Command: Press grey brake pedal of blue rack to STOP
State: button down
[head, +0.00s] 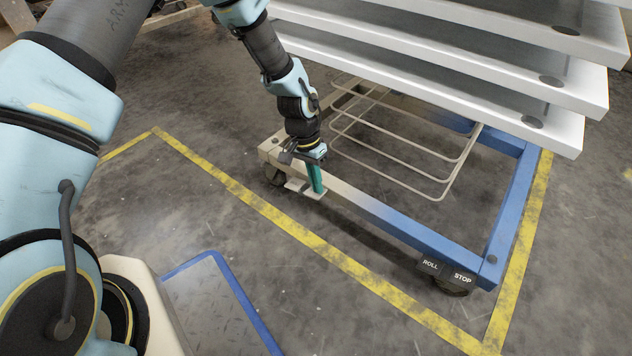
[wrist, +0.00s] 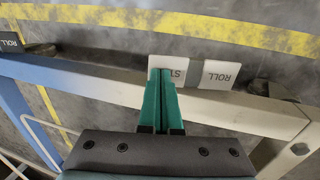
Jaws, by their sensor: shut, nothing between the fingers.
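The blue rack (head: 400,222) has a low frame that is blue toward the right and beige toward the left corner. A pale grey-white brake pedal sits at its left front wheel; its STOP plate (wrist: 180,66) and ROLL plate (wrist: 215,75) show side by side in the wrist view. In the head view the pedal (head: 299,187) is partly hidden by my gripper (head: 319,190). My gripper's green fingers (wrist: 161,73) are shut and empty, pointing down at the STOP plate and covering part of its lettering. I cannot tell whether the tips touch the plate.
A black pedal with ROLL (head: 430,265) and STOP (head: 463,278) plates is at the rack's right front wheel. White padded shelves (head: 440,85) overhang the frame, with a wire basket (head: 400,150) below. Yellow floor tape (head: 300,235) runs in front; the floor there is clear.

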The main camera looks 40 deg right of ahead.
aim_at(323, 194)
jog(key=shift+s+f+t, duration=0.1)
jog(key=shift+s+t, duration=0.1)
jog(key=shift+t, duration=0.2)
jog(key=shift+s+d+f+t+y+p, duration=0.15)
jog(key=shift+s+f+t+y+p, duration=0.25)
jog(key=shift+t, duration=0.5)
jog(key=shift+s+f+t+p, duration=0.3)
jog(key=shift+f+t, duration=0.05)
jog(key=shift+t, duration=0.65)
jog(key=shift+f, duration=0.15)
jog(key=shift+s+d+f+p, duration=0.1)
jog(key=shift+s+f+p, duration=0.05)
jog(key=shift+f+p, duration=0.15)
jog(key=s+r+p, duration=0.3)
jog(key=r+p, duration=0.4)
jog(key=r, duration=0.6)
jog(key=shift+s+d+r, duration=0.15)
jog(key=shift+d+r, duration=0.25)
jog(key=shift+d, duration=0.05)
